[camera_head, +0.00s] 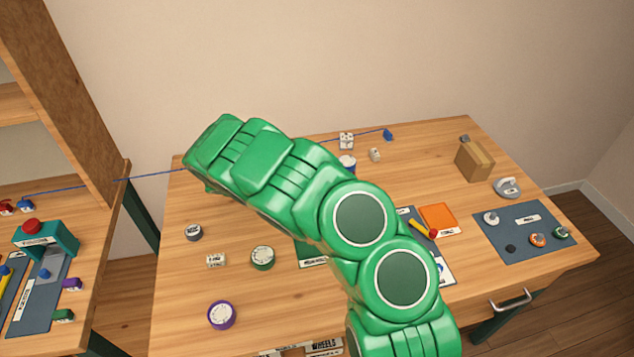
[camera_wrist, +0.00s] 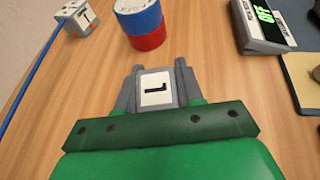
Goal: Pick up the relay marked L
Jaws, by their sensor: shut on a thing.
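The relay marked L (camera_wrist: 157,88) is a small grey block with a white label and a black mark, seen turned on its side, in the wrist view. My gripper (camera_wrist: 158,82) is shut on it, with one grey finger at each side. Its lower part is hidden, and I cannot tell whether it touches the wooden table (camera_wrist: 205,45). In the head view my green arm stretches over the table (camera_head: 300,330), and the gripper and relay do not show there.
In the head view, a cardboard box (camera_head: 474,160) stands at the right.

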